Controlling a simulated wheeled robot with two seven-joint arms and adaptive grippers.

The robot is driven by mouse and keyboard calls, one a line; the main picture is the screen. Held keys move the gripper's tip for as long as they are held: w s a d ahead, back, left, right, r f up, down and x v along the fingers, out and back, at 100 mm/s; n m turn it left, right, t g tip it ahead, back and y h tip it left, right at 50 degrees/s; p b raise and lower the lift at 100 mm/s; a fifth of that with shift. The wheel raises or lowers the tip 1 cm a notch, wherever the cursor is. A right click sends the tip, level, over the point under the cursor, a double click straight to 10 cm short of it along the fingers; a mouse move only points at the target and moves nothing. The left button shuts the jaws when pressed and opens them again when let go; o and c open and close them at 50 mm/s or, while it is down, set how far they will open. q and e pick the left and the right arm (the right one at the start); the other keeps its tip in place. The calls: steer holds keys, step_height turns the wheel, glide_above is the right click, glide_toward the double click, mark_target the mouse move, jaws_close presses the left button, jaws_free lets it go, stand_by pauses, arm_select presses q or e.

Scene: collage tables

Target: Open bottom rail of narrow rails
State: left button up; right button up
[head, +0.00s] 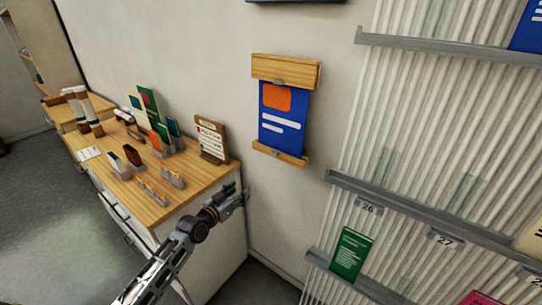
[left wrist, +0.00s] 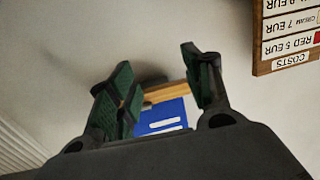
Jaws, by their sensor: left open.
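The narrow rails are two wooden bars on the wall, a top rail (head: 285,70) and a bottom rail (head: 279,153), with a blue poster (head: 282,125) between them. Each rail has a small metal piece at its middle. My left gripper (head: 238,196) is open and empty, below and left of the bottom rail and apart from it. In the left wrist view, which is upside down, the bottom rail (left wrist: 166,93) and part of the poster (left wrist: 160,118) show between the open fingers (left wrist: 165,85), farther off. The fingers hide part of the rail. My right gripper is not in view.
A wooden-topped table (head: 170,212) with stands and small items is left of the rails. Grey rails (head: 430,218) on a ribbed panel are at right. The wall around the poster is clear.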

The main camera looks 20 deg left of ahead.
arm_select(q)
steer(key=s+d+r+m+h, duration=0.1)
steer(key=d+r, duration=0.1)
steer(key=r, duration=0.3)
steer(key=s+d+r+t+h, duration=0.1)
steer(key=d+r, duration=0.2)
steer(key=r, duration=0.3)
steer(key=shift+m+h, duration=0.3)
steer(key=shift+m, duration=0.1)
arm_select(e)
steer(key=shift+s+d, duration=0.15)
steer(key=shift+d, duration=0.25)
arm_select(q)
steer(key=shift+w, duration=0.15)
steer(key=p, duration=0.2)
glide_toward(273, 154)
steer(key=shift+x, duration=2.45)
steer(key=shift+p+x, duration=0.3)
steer(key=shift+x, duration=1.45)
steer(key=shift+w+d, duration=0.1)
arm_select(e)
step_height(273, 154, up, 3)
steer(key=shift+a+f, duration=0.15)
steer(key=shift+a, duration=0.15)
